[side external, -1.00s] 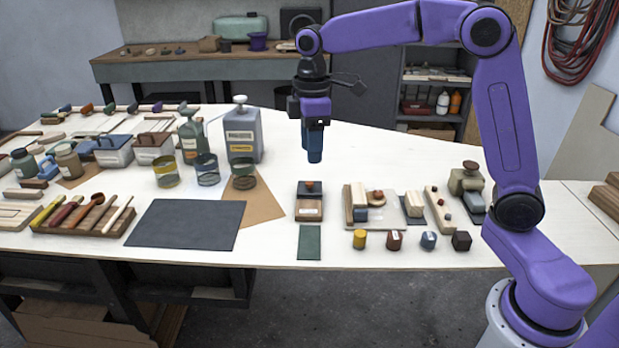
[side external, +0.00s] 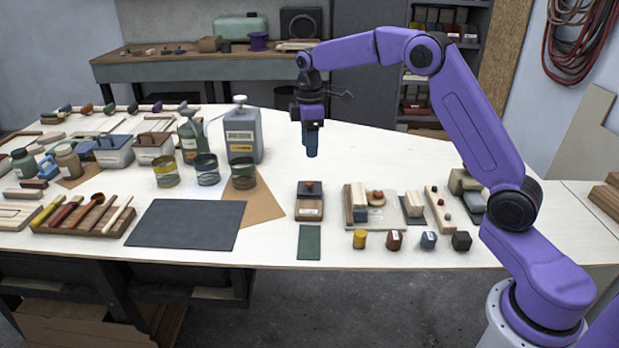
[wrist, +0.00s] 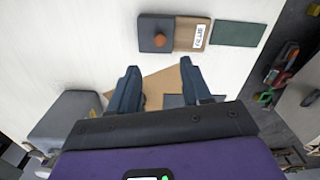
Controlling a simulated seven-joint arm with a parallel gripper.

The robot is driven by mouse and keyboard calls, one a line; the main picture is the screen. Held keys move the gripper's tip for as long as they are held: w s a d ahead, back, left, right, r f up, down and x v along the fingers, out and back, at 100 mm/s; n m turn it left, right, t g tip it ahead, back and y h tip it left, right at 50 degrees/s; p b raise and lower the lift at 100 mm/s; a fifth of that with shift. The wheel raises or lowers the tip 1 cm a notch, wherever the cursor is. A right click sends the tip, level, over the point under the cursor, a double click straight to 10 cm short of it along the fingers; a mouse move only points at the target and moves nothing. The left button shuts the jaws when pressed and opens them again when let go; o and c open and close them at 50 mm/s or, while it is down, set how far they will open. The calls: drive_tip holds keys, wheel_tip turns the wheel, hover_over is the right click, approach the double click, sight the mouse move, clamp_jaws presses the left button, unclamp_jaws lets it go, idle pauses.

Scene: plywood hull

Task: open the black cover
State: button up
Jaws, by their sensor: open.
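The black cover (side external: 302,188) lies flat on the back part of a small wooden box (side external: 309,203). It carries an orange-brown knob. The box's front part is bare wood with a white label. In the wrist view the cover (wrist: 150,27) is at the top middle, with the wooden part (wrist: 186,36) of the box to its right. My gripper (side external: 311,155) points down above the table, higher than the cover and apart from it. In the wrist view its two fingers (wrist: 160,68) are spread with nothing between them.
A dark green pad (side external: 309,243) lies in front of the box. A tray with wooden blocks (side external: 385,215) stands to the right. Glass jars (side external: 244,178) and a brown sheet (side external: 262,208) are to the left. The table behind the box is clear.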

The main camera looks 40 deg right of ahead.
sight(309, 182)
wheel_tip(309, 182, down, 11)
drive_tip(key=shift+r, duration=0.15)
idle(0.4)
clamp_jaws()
